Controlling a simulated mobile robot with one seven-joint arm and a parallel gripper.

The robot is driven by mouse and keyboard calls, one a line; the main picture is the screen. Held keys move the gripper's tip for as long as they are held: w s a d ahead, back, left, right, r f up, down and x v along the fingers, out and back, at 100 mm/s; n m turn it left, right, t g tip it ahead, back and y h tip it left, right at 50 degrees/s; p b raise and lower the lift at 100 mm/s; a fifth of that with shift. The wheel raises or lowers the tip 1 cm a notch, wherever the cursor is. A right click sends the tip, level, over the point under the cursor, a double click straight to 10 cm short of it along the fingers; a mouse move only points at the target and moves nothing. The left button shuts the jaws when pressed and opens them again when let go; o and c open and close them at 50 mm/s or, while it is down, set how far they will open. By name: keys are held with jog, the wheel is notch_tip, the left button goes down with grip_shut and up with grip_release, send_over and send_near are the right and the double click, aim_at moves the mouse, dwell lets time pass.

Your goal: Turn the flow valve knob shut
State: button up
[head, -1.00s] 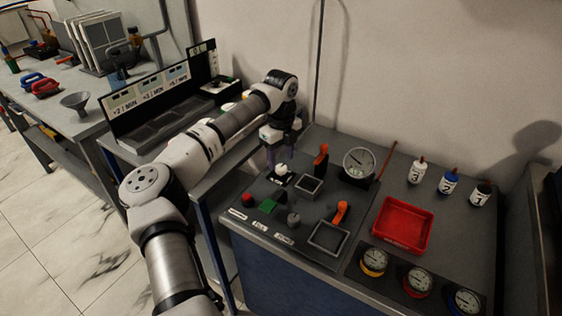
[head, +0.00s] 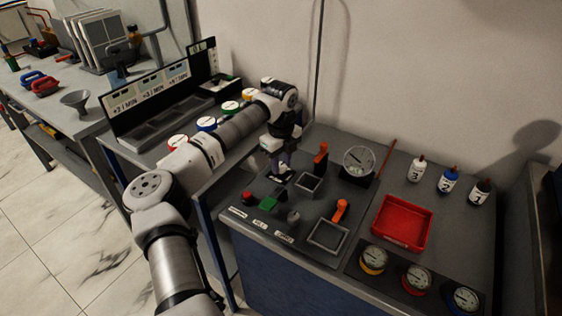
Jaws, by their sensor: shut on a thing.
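A white knob (head: 283,170) stands on a small dark base at the back left of the rig panel (head: 258,196). My gripper (head: 281,166) points down over it and is shut on it; the fingers partly hide the knob. A grey knob (head: 293,215) stands apart near the panel's front edge, beside small white labels that are too small to read. I cannot read which knob is labelled as the flow valve.
An orange lever (head: 321,155) and a dial gauge (head: 359,162) stand right of my gripper. A second orange lever (head: 341,209), a red button (head: 247,197) and a green block (head: 268,203) are in front. A red tray (head: 403,223) lies right.

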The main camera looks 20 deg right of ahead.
aim_at(281, 165)
jog(key=shift+m, duration=0.3)
jog(key=m, duration=0.3)
jog(key=m+b, duration=0.1)
jog(key=m, duration=0.8)
jog(key=shift+m, duration=2)
jog(key=shift+r, duration=0.1)
jog(key=o, duration=1)
jog(key=shift+c, duration=0.2)
notch_tip(281, 165, up, 14)
jog(key=b, duration=0.1)
